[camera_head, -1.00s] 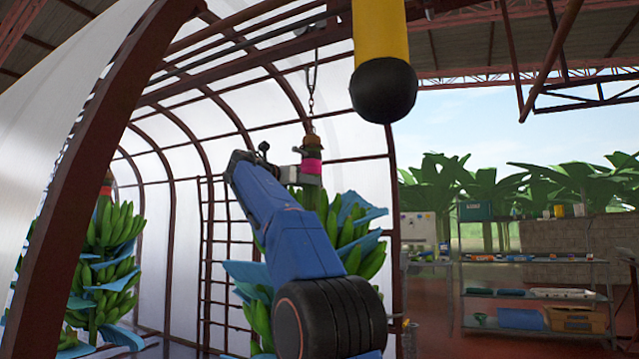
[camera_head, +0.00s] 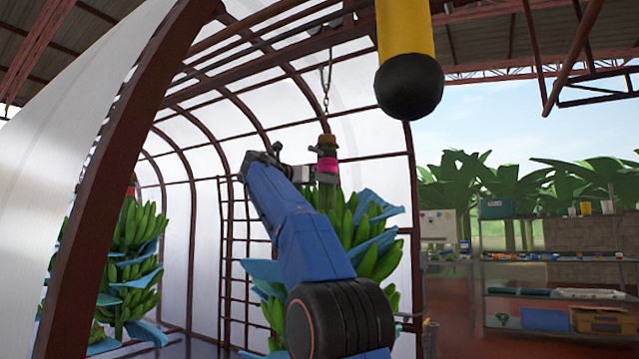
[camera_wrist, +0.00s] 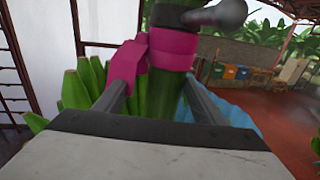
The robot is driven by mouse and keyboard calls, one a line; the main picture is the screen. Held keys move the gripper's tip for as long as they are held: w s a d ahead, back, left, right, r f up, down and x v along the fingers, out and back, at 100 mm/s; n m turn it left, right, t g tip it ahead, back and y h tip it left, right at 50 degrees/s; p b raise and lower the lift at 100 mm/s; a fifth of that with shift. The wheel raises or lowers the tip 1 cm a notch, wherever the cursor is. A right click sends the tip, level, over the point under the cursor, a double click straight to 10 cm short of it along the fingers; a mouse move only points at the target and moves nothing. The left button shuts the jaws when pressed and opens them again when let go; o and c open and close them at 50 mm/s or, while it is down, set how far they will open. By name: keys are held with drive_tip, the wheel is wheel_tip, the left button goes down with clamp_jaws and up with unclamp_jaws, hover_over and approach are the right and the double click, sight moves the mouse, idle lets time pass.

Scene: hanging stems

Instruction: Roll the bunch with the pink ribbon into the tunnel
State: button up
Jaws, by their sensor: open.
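The bunch with the pink ribbon (camera_head: 327,166) hangs from a chain at the tunnel (camera_head: 190,120) mouth, with green fruit (camera_head: 375,255) and blue sheets between the hands. The wrist view shows the pink ribbon (camera_wrist: 170,50) wrapped round the green stem, with a loose pink end on the left. My gripper (camera_head: 312,174) is at ribbon height, just left of the stem. In the wrist view my gripper (camera_wrist: 158,92) is open, its fingers apart on either side of the stem in the picture. I cannot tell whether the stem lies fully between them. My arm hides part of the fruit.
Another bunch (camera_head: 130,255) with a red band hangs farther left in the tunnel. A dark red arch post (camera_head: 110,170) stands in the left foreground. A yellow and black hanging cylinder (camera_head: 408,85) is at upper right. Shelves (camera_head: 550,292) stand at the right.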

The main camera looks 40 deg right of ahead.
drive_tip(key=s+a, duration=0.1)
drive_tip(key=a, duration=0.4)
drive_tip(key=s+a, duration=0.1)
drive_tip(key=a, duration=0.5)
drive_tip(key=s+a, duration=0.1)
drive_tip(key=a, duration=0.5)
drive_tip(key=shift+s, duration=0.15)
drive_tip(key=shift+s, duration=0.1)
